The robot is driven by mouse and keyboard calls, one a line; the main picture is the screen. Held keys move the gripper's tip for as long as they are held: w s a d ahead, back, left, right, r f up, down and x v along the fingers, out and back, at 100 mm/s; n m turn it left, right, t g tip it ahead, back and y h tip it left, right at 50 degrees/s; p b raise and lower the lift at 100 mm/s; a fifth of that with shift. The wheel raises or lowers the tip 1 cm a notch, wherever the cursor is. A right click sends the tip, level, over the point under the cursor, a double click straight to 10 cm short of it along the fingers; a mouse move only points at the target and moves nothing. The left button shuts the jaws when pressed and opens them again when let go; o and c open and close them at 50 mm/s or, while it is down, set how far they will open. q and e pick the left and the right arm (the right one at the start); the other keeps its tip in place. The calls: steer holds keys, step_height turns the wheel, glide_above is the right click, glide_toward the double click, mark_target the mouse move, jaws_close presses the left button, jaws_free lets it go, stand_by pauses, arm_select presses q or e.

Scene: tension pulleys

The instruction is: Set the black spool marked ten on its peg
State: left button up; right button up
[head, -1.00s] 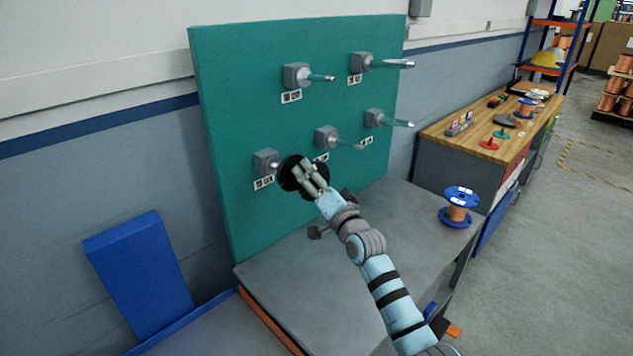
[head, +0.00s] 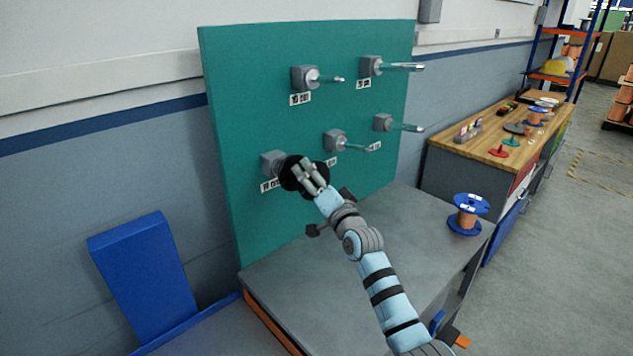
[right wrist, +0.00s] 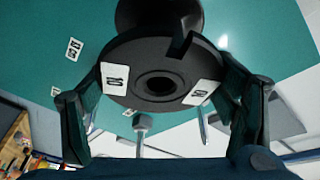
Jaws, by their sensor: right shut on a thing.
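The black spool (head: 291,186) is in my right gripper (head: 308,172), upright on edge in front of the lower left of the green pegboard (head: 235,110). In the right wrist view, white labels marked 10 show on the flange of the spool (right wrist: 130,95), around a dark centre hole. The gripper's fingers (right wrist: 160,105) close on either side of the flange. The lower-left peg's grey block (head: 272,163) shows just left of the spool; its rod is hidden by the spool. I cannot tell whether the rod enters the hole. My left gripper is out of view.
Other pegs stick out nearby: upper left (head: 305,78), upper right (head: 372,66), middle (head: 337,141) and right (head: 385,123). A blue spool with copper wire (head: 468,214) stands on the grey table (head: 290,290). The table's front left is clear.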

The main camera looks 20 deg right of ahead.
stand_by(0.3)
steer(key=shift+w+a+f+b, duration=0.15)
steer(key=shift+w+a+b, duration=0.1)
steer(key=shift+w+b, duration=0.45)
steer(key=shift+w+a+f+b, duration=0.1)
steer(key=shift+w+a+b, duration=0.15)
steer(key=shift+w+b, duration=0.4)
steer(key=shift+r, duration=0.1)
steer(key=shift+w, duration=0.1)
stand_by(0.4)
steer(key=shift+w+a+f+b, duration=0.25)
steer(key=shift+w+b, duration=0.35)
steer(key=shift+b, duration=0.2)
steer(key=shift+w+a+b, duration=0.1)
steer(key=shift+w+b, duration=0.2)
steer(key=shift+b, duration=0.05)
